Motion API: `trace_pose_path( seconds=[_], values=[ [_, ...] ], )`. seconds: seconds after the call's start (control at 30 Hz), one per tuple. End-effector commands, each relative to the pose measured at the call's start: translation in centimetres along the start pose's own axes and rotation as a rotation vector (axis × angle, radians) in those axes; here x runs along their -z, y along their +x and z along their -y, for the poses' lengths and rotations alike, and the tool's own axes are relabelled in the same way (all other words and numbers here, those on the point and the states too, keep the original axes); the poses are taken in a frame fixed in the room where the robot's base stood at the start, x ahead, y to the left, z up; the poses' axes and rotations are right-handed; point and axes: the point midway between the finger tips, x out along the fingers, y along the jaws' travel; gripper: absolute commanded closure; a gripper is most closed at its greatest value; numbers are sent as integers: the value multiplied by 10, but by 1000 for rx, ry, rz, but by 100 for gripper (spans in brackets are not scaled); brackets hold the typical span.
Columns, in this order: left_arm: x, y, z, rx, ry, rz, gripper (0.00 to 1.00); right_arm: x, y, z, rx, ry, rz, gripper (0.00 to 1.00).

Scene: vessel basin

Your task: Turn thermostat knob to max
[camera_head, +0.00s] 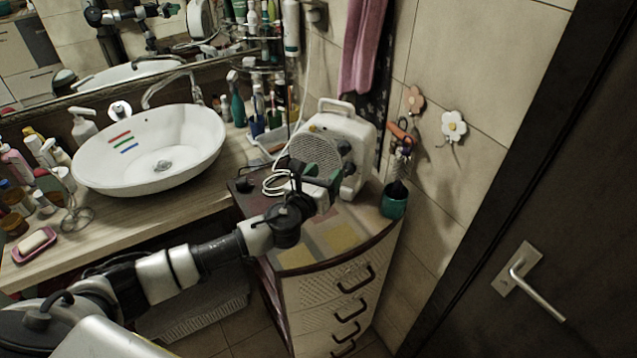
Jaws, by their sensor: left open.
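A white fan heater (357,147) with a round grille and a top handle stands on the drawer cabinet beside the tiled wall. A small yellowish spot shows on its upper front, but I cannot tell whether it is the thermostat knob. My left arm reaches in from the lower left. My left gripper (318,182) is open, close in front of the heater's lower front, and covers part of it. I cannot tell whether it touches the heater. My right gripper does not show.
The drawer cabinet (340,268) carries the heater and a teal cup (393,201) at its right. A white basin (150,150) stands on the counter at left, among several bottles. A pink towel (362,45) hangs above the heater. A dark door (540,230) is at right.

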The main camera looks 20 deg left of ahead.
Motion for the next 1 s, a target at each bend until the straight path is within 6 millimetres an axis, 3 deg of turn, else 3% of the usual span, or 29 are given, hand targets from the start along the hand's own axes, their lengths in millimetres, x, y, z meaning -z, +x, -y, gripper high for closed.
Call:
trace_pose_path(
  seconds=[0.23, 0.8, 0.9, 1.0],
  values=[
    [1, -25, -1, -1, 1, 0, 44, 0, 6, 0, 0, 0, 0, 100],
    [1, -29, 1, -4, -15, -1, 44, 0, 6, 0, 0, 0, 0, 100],
    [8, -38, 7, -38, -149, -17, 44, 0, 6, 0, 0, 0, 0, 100],
    [23, -62, 15, -138, -460, -52, 44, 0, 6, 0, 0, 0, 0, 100]
  ],
)
